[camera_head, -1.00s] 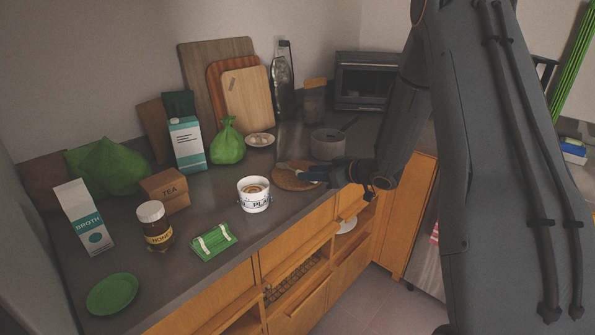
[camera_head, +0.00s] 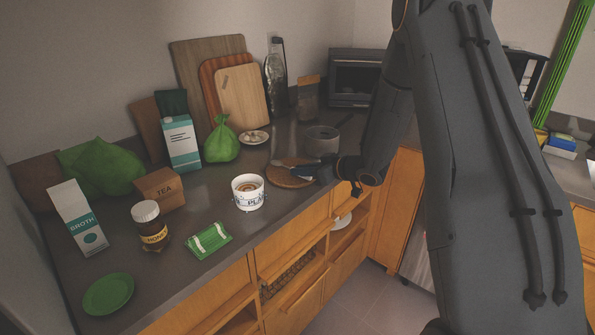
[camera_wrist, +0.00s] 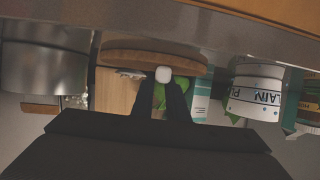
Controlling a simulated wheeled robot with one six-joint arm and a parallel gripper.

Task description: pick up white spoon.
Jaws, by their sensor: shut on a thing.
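The white spoon (camera_head: 281,163) shows only as a pale tip beyond my gripper (camera_head: 303,170), over the round brown trivet (camera_head: 287,180) near the counter's front edge. In the wrist view my gripper's dark fingers (camera_wrist: 168,88) are closed together on the spoon, whose rounded white end (camera_wrist: 163,74) shows between the fingertips, with the trivet's edge (camera_wrist: 190,63) beyond it. Most of the spoon is hidden by the fingers. I cannot tell whether the spoon touches the trivet.
A grey pot (camera_head: 322,140) stands close behind my gripper. A white lettered tub (camera_head: 248,194) stands left of the trivet. Open shelves lie below the counter edge.

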